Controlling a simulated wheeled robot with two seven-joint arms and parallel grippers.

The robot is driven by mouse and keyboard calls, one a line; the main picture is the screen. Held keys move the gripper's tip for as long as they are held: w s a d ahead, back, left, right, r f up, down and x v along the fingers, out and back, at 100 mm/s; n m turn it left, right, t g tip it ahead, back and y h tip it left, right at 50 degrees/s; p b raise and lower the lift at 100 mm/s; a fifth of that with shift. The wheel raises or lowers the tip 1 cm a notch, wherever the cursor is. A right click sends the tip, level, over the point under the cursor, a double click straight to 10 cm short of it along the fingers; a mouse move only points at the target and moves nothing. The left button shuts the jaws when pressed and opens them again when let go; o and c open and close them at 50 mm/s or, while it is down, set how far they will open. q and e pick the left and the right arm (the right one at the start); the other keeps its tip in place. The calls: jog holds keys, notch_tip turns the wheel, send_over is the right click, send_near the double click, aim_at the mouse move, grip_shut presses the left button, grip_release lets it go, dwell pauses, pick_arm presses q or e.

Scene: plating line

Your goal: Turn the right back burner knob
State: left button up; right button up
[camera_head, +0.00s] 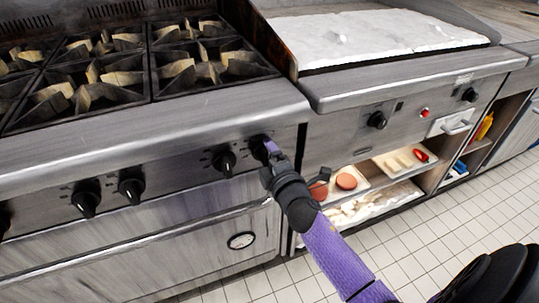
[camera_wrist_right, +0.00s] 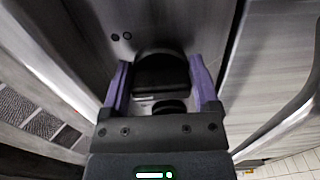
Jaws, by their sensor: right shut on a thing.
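The stove's front panel has several black knobs in a row. The rightmost knob (camera_head: 258,149) is at the panel's right end, by the seam with the griddle unit. My right gripper (camera_head: 270,149) is at this knob with its purple fingers. In the right wrist view the dark round knob (camera_wrist_right: 160,72) sits between the two purple fingers, one on each side, and the gripper is shut on it. The knob's pointer direction is hidden by the gripper. My left gripper is not in view.
Another knob (camera_head: 224,162) is close on the left. Burner grates (camera_head: 200,64) are above, and the oven handle (camera_head: 150,239) runs below. The griddle unit (camera_head: 400,80) is on the right, with trays of food on the shelf beneath. The tiled floor (camera_head: 420,250) in front is clear.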

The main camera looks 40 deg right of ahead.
jog(key=o, duration=1.1)
jog(key=shift+s+a, duration=0.1)
jog(key=shift+s, duration=0.2)
pick_arm(q)
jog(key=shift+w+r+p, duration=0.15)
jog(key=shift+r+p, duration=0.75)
jog(key=shift+p, duration=0.05)
pick_arm(e)
jog(key=v, duration=0.9)
jog(key=shift+s, duration=0.15)
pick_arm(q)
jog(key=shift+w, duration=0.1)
pick_arm(e)
jog(key=shift+a, duration=0.1)
